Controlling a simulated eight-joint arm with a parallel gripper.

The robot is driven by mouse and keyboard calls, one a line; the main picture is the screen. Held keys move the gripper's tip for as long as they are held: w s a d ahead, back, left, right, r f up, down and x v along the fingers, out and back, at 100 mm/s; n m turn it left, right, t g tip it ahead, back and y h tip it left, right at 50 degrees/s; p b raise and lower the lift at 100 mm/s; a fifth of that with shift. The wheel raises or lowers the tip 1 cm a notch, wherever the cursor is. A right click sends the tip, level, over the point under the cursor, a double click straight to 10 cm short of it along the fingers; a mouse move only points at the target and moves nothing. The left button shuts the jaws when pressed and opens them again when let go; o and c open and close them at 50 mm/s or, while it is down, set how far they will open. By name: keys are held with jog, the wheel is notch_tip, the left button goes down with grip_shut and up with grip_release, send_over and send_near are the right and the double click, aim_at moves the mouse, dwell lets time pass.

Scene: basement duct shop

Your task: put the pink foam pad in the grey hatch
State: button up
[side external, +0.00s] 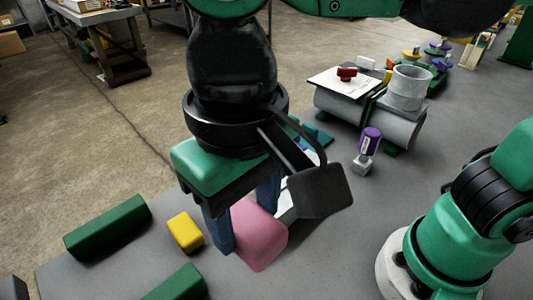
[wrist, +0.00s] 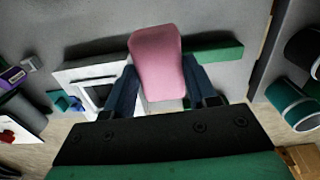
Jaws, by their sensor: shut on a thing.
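The pink foam pad (side external: 260,237) is a rounded slab below my gripper in the side view. It also shows in the wrist view (wrist: 158,60), between the two blue fingers. My gripper (side external: 245,228) is shut on the pad, with one finger on each side (wrist: 157,72). I cannot tell whether the pad touches the table or hangs just above it. In the wrist view, a white panel with a dark grey square opening, seemingly the grey hatch (wrist: 98,94), lies left of the pad. In the side view my gripper mostly hides that panel.
A yellow block (side external: 186,233) and green bars (side external: 107,228) lie left of my gripper on the grey table. A purple-topped item (side external: 370,141) stands to the right.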

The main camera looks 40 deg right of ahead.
jog(key=shift+r, duration=0.4)
jog(key=w+d+r, duration=0.3)
jog(key=w+d, duration=1.2)
jog(key=d, duration=0.2)
jog(key=f, duration=1.9)
jog(key=shift+d+f, duration=0.25)
jog(key=shift+f, duration=0.1)
jog(key=shift+f, duration=0.15)
jog(key=o, duration=1)
jog(key=shift+c, duration=0.2)
